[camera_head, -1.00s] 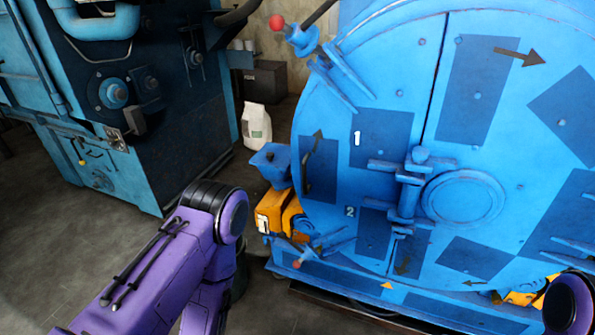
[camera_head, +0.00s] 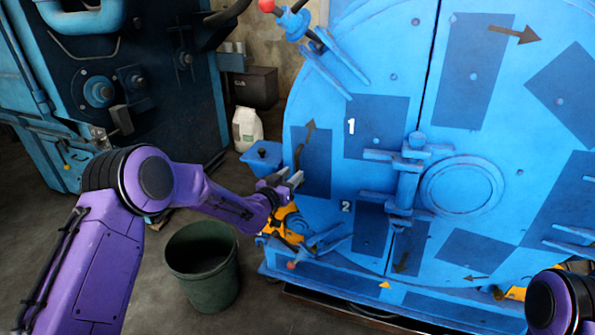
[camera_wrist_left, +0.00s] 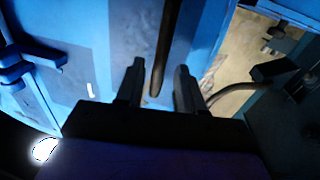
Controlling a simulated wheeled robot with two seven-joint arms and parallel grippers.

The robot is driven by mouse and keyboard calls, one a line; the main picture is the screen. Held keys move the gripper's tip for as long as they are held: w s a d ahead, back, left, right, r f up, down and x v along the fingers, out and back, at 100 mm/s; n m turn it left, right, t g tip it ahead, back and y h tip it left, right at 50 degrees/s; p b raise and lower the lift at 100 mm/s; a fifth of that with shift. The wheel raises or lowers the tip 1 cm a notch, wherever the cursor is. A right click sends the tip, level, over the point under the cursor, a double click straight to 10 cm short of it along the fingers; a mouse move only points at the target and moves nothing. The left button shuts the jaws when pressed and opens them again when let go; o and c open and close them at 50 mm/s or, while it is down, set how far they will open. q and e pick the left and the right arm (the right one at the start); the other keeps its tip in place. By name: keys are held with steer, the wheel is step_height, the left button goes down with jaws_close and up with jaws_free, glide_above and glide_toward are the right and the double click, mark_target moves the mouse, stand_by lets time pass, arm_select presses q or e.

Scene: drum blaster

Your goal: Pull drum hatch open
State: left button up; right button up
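The big blue drum front (camera_head: 395,75) fills the right of the head view. A dark vertical seam divides it, with a blue latch (camera_head: 408,180) across the seam and a round cover (camera_head: 462,188) beside it. My left gripper (camera_head: 292,181) is at the drum's left edge, near a darker blue panel (camera_head: 318,165). In the left wrist view its fingers (camera_wrist_left: 158,85) are apart, with a dark curved strip (camera_wrist_left: 164,45) showing between them. I cannot tell whether the strip is the painted arrow or a raised bar. No grip shows. My right gripper is out of view.
A dark green bucket (camera_head: 203,268) stands on the floor below my left forearm. A blue box-like part (camera_head: 262,157) and yellow parts (camera_head: 285,222) sit beside the drum. A white bag (camera_head: 247,130) stands behind. A blue machine (camera_head: 130,90) is at left.

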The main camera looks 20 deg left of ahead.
mark_target(297, 170)
arm_select(q)
steer(key=x, duration=0.4)
steer(key=shift+w, duration=0.1)
steer(key=shift+c, duration=0.3)
jaws_close()
